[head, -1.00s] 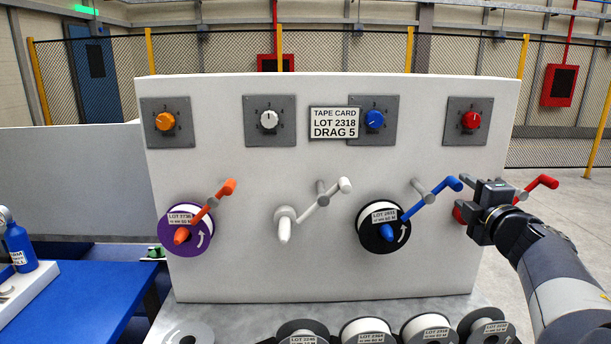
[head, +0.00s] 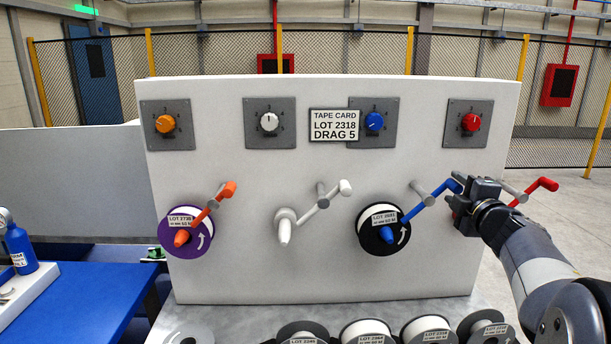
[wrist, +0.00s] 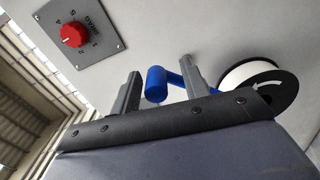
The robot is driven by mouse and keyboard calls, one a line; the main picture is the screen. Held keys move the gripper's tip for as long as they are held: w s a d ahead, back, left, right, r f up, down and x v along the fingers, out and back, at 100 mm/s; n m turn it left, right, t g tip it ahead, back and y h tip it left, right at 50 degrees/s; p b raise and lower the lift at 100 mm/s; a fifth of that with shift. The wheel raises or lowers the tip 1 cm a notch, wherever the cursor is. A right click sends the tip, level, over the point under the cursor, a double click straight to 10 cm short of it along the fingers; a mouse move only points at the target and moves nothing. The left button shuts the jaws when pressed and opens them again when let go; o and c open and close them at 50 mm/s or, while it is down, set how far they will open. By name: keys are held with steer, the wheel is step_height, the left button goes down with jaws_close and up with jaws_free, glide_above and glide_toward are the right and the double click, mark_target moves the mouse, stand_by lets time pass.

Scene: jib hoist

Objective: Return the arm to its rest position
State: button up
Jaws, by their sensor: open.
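My gripper (head: 472,186) is at the right of the white panel, at the free end of the blue crank (head: 428,203). In the wrist view the two fingers of my gripper (wrist: 158,88) stand apart. The blue crank's knob (wrist: 155,86) shows in the gap between them, and I see no finger pressed on it. The blue crank runs to a black-rimmed spool (head: 370,238), which also shows in the wrist view (wrist: 284,93). My gripper and forearm partly hide the red crank (head: 540,187).
The white panel (head: 320,275) also carries an orange crank (head: 227,190) with a purple spool (head: 174,240), a white crank (head: 322,203), several dials and a tape card (head: 334,125). Several spools (head: 367,332) lie along the front. A blue table (head: 85,283) stands at left.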

step_height(320, 180, down, 7)
steer(key=m+p, duration=0.2)
steer(key=m, duration=1.3)
steer(key=s, duration=0.7)
steer(key=shift+d, duration=0.3)
steer(key=shift+f, duration=0.1)
